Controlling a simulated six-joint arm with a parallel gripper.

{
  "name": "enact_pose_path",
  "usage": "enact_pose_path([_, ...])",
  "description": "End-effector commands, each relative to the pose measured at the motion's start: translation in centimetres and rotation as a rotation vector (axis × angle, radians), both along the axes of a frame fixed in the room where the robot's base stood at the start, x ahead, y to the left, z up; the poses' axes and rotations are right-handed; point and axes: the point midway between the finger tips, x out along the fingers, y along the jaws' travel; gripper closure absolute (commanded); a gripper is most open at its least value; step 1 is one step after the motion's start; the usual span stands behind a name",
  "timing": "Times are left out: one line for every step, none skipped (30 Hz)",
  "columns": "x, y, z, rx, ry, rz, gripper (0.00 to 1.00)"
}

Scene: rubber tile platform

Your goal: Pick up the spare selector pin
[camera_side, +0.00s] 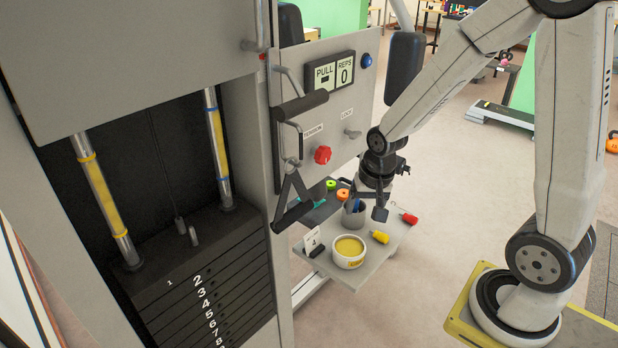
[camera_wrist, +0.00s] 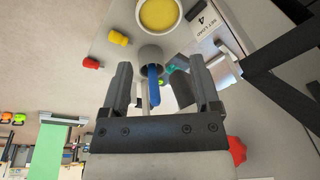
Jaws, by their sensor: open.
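Small pin-like pieces are on the grey shelf (camera_side: 372,268): a yellow one (camera_side: 381,237) and a red one (camera_side: 408,218). In the wrist view the yellow one (camera_wrist: 118,38) and red one (camera_wrist: 91,63) lie upper left. A grey cup (camera_side: 355,218) holds a blue-handled upright item (camera_wrist: 153,86). I cannot tell which piece is the spare selector pin. My gripper (camera_side: 380,212) is open, just above the shelf beside the cup in the side view. In the wrist view its fingers (camera_wrist: 160,66) spread either side of the cup (camera_wrist: 151,54), with nothing held.
A white bowl of yellow contents (camera_side: 348,250) and a number card (camera_side: 312,240) stand near the shelf's front. The machine panel with a red knob (camera_side: 322,155) and hanging black handle (camera_side: 296,190) stand left.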

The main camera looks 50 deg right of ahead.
Motion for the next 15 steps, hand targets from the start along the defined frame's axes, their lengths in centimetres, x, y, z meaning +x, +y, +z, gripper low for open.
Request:
enact_pose_path([0.4,-1.1,-0.4,0.013,0.006,-0.095,0.21])
enact_pose_path([0.6,-1.7,-0.6,0.02,0.009,-0.152,0.21])
enact_pose_path([0.8,-2.4,-0.8,0.031,0.012,-0.23,0.21])
enact_pose_path([1.0,-3.0,-1.0,0.038,0.014,-0.287,0.21])
enact_pose_path([1.1,-3.6,-1.2,0.046,0.017,-0.346,0.21])
enact_pose_path([1.4,-4.4,-1.5,0.056,0.02,-0.423,0.21])
enact_pose_path([1.5,-5.1,-1.7,0.064,0.022,-0.481,0.21])
enact_pose_path([1.6,-5.7,-1.9,0.07,0.024,-0.538,0.21])
enact_pose_path([1.7,-6.5,-2.2,0.079,0.027,-0.616,0.21])
enact_pose_path([1.8,-7.1,-2.4,0.086,0.027,-0.675,0.21])
enact_pose_path([1.9,-7.8,-2.7,0.093,0.03,-0.732,0.21])
enact_pose_path([2.0,-8.6,-3.0,0.101,0.031,-0.81,0.21])
enact_pose_path([2.0,-9.3,-3.3,0.108,0.033,-0.868,0.21])
enact_pose_path([2.0,-9.9,-3.5,0.114,0.035,-0.927,0.21])
enact_pose_path([2.0,-10.8,-3.9,0.122,0.037,-1.004,0.21])
